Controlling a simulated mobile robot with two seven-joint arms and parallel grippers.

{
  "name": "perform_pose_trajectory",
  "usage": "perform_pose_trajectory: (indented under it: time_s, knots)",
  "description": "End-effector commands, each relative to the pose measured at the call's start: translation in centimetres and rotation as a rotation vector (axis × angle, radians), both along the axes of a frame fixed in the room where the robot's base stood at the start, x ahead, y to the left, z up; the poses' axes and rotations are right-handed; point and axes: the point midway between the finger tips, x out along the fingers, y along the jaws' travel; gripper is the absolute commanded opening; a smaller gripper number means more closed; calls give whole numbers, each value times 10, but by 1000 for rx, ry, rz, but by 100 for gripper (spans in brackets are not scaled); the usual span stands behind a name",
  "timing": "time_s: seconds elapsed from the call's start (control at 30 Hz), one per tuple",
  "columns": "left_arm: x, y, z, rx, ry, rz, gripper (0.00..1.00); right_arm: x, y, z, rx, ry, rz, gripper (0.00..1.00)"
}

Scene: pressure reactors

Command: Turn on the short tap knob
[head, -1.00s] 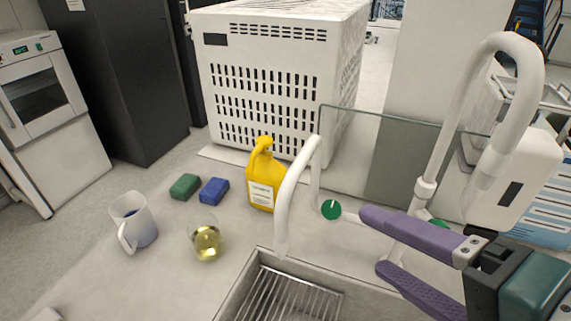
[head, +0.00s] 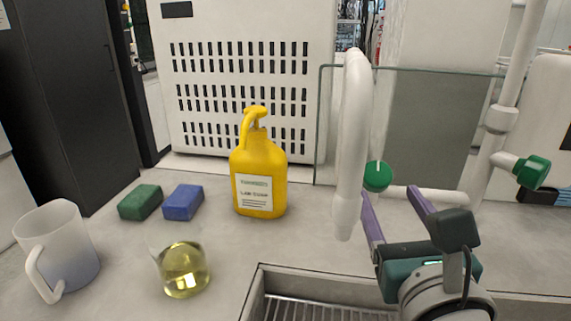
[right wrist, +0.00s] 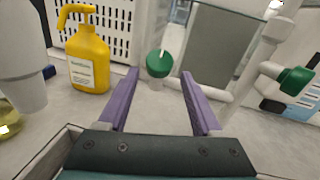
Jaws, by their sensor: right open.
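The short tap is a white curved spout (head: 352,140) over the sink. Its round green knob (head: 377,176) sits at the tap's base, just right of the spout, and it also shows in the right wrist view (right wrist: 159,63). My right gripper (head: 394,198) is open, its two purple fingers pointing away toward that knob. In the right wrist view the knob appears between and beyond the fingertips (right wrist: 158,75), with nothing held. A second green knob (head: 532,171) is on the taller tap (head: 503,118) at the right. My left gripper is not in view.
A yellow soap bottle (head: 260,175) stands left of the short tap. Blue (head: 183,202) and green (head: 140,202) sponges, a flask with yellow liquid (head: 184,270) and a mug (head: 58,250) are further left. A glass panel (head: 430,120) stands behind the taps.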

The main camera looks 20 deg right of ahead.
Motion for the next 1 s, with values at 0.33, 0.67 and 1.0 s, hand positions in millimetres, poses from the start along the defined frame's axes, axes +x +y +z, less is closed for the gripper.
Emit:
perform_pose_trajectory:
  time_s: [0.33, 0.67, 1.0]
  knots:
    - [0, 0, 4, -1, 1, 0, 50, 57, -23, 1, -3, 0, 2, 66]
    - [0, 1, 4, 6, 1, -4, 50, 67, -28, 0, -3, 0, 2, 66]
    - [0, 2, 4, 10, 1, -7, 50, 66, -27, 0, -4, 1, 2, 38]
